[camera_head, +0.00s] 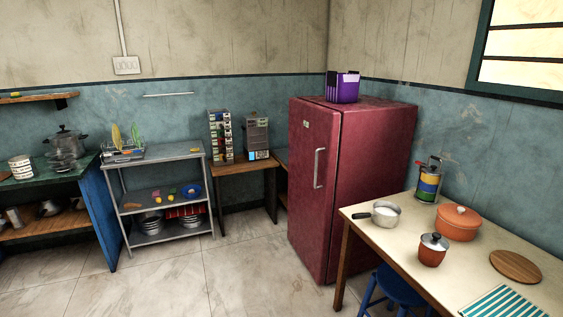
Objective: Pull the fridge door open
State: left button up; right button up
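A dark red fridge (367,185) stands in the corner right of the middle in the head view. Its door (304,200) faces left toward the open floor and is shut. A pale vertical handle (319,168) sits on the door near its right edge. Neither of my grippers shows in this view.
A table (400,236) with a saucepan (385,213), an orange pot (457,222) and a blue stool (398,288) under it stands at the right, close to the fridge. A metal shelf (165,152) stands left. Tiled floor (225,270) before the door is clear. A purple crate (343,87) sits on the fridge.

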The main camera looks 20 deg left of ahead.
aim_at(314, 129)
jog(key=u, duration=0.6)
jog(key=i, duration=2)
jog(key=z, duration=0.95)
